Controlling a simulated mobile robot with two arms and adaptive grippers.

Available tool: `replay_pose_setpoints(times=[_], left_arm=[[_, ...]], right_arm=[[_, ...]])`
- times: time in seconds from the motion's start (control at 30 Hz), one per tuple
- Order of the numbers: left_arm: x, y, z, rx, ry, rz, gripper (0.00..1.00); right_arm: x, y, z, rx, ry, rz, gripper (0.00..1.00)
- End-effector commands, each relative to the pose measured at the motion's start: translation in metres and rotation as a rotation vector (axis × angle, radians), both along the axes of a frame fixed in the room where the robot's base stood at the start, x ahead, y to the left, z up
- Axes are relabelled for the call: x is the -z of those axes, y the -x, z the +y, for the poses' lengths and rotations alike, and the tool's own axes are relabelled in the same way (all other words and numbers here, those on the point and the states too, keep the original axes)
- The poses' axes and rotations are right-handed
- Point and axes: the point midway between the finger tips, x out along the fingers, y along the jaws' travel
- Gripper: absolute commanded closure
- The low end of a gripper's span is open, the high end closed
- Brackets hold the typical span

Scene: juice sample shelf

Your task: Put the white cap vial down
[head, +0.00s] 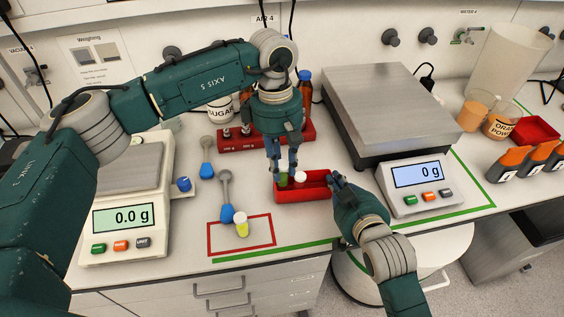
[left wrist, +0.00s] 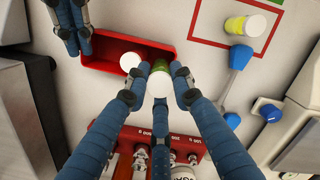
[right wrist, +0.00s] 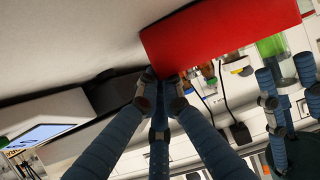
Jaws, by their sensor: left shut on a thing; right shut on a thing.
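My left gripper (head: 283,176) points down at the left end of the small red bin (head: 318,190). It is shut on a green vial (left wrist: 160,67), which also shows in the right wrist view (right wrist: 272,47). I cannot tell whether the held vial touches the bin. My right gripper (head: 334,179) is shut on the bin's right end.
A red rack (head: 262,138) stands behind the left gripper. Scales stand at left (head: 125,200) and right (head: 385,105). Bare counter lies in front of the bin.

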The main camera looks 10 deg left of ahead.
Motion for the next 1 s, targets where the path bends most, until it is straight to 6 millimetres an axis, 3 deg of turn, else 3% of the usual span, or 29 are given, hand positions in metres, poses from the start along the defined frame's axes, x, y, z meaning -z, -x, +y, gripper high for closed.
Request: replay_pose_setpoints(times=[0.23,0.27,0.33,0.73,1.0], left_arm=[[0.005,0.000,0.000,0.000,0.000,-0.001,1.00],[0.005,0.000,0.000,0.000,0.000,0.000,0.73],[0.005,0.000,0.000,0.000,0.000,0.000,0.59],[-0.002,-0.001,0.000,0.000,0.000,-0.002,0.58],[-0.055,-0.005,0.003,0.000,0.001,-0.006,0.58]], right_arm=[[0.004,0.001,0.001,-0.001,0.000,0.008,1.00],[0.004,0.001,0.001,-0.001,0.000,0.008,1.00],[0.004,0.001,0.001,-0.001,0.000,0.009,1.00],[0.004,0.001,0.000,-0.001,0.000,0.009,1.00],[0.004,0.001,0.000,-0.001,0.000,0.009,1.00]])
